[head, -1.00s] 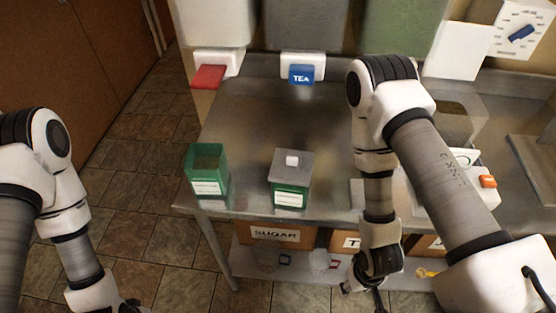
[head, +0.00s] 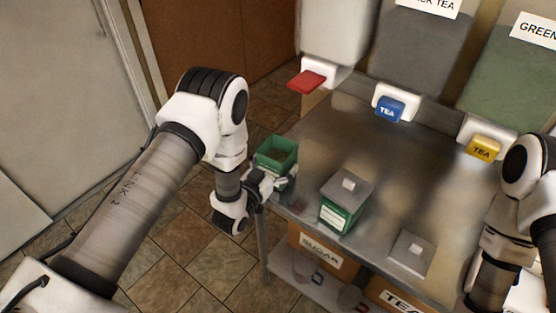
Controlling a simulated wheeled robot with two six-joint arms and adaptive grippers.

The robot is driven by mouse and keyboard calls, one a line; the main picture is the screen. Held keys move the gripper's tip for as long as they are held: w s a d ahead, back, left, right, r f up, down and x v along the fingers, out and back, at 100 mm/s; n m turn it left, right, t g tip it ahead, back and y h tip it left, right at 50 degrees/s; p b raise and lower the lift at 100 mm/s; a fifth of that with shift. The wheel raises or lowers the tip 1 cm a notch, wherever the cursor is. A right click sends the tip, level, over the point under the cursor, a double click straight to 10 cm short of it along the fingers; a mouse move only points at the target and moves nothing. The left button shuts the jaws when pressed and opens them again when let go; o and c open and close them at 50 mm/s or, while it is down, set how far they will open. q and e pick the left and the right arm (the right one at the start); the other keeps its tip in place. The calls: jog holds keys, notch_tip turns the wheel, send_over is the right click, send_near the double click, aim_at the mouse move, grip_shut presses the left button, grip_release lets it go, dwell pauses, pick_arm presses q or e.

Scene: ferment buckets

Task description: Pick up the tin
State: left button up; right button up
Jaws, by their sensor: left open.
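An open-topped green tin (head: 279,152) stands at the left end of the metal table; it has no lid on and its inside shows. A second green tin (head: 337,217) with a white label and a grey knobbed lid (head: 348,186) stands upright to its right. My left gripper (head: 276,183) is open at the near left side of the open tin, with its fingers low by the tin's wall. I cannot tell whether the fingers touch it. My right arm enters at the right edge, and its gripper is out of view.
A loose grey lid (head: 411,252) lies on the metal table (head: 330,130). Dispensers with red (head: 307,80), blue (head: 390,109) and yellow (head: 484,148) levers stand along the back. A lower shelf (head: 325,291) holds labelled boxes and jars. The table's middle is clear.

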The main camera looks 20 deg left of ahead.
pick_arm(q)
jog(key=shift+w+f, duration=0.15)
jog(key=shift+a, duration=0.1)
jog(key=shift+c, duration=1.3)
jog(key=c, duration=0.8)
jog(key=shift+c, duration=0.2)
